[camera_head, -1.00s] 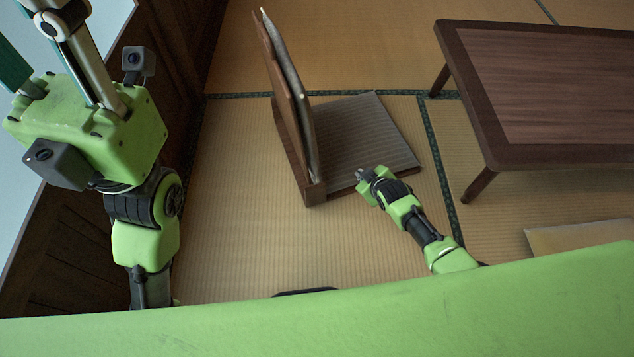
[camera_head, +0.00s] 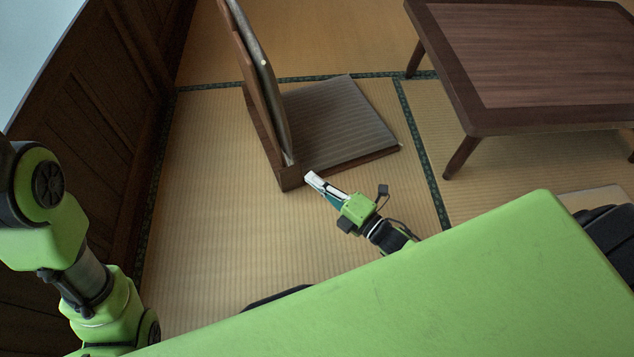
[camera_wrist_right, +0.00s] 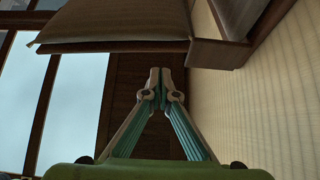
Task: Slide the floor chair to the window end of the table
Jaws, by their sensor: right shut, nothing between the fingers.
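The floor chair (camera_head: 335,118) stands on the tatami in the upper middle of the head view. It has a dark wooden base, a grey striped seat and a tilted backrest (camera_head: 262,85) on its left. My right gripper (camera_head: 310,178) is shut and empty close to the chair's near edge; I cannot tell if it touches. In the right wrist view, its closed fingertips (camera_wrist_right: 160,76) are just below the chair's wooden frame (camera_wrist_right: 218,52). The low table (camera_head: 540,60) stands to the right of the chair, apart from it. My left gripper is out of frame.
A dark panelled wall (camera_head: 85,110) runs along the left, with a pale window (camera_head: 35,45) above it. The window also shows in the wrist view (camera_wrist_right: 75,100). A flat cushion (camera_head: 598,198) lies partly hidden below the table. Bare tatami (camera_head: 210,210) lies between wall and chair.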

